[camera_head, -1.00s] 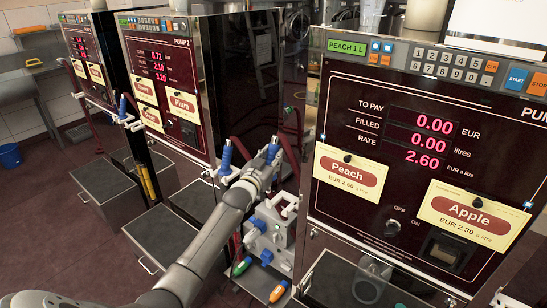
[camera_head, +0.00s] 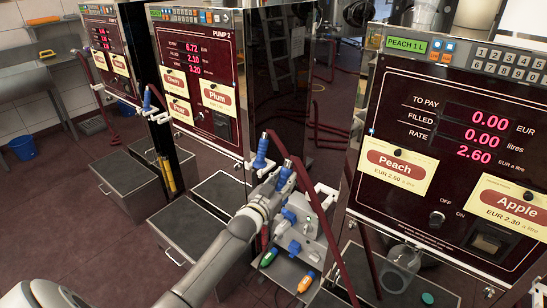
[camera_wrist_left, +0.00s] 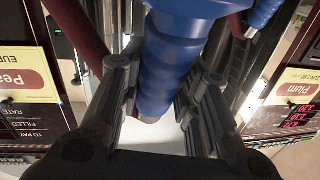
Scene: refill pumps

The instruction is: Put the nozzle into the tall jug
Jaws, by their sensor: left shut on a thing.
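My left gripper (camera_head: 275,187) is shut on a blue nozzle (camera_head: 284,178), in front of the gap between the two nearer pumps. In the left wrist view the ribbed blue nozzle (camera_wrist_left: 172,65) stands between the two fingers (camera_wrist_left: 150,100). A dark red hose (camera_head: 328,235) runs down to the right beside the gripper. A clear jug (camera_head: 402,264) stands low in front of the Peach and Apple pump; its lower part is dim, and I cannot tell its height well. My right gripper is not in view.
The Peach and Apple pump (camera_head: 445,185) stands at the right, Pump 2 (camera_head: 205,80) behind left. Another blue nozzle (camera_head: 261,150) is at Pump 2's side. A grey unit (camera_head: 298,232) with blue parts, and green and orange handles, is below the gripper. A blue bucket (camera_head: 22,147) stands far left.

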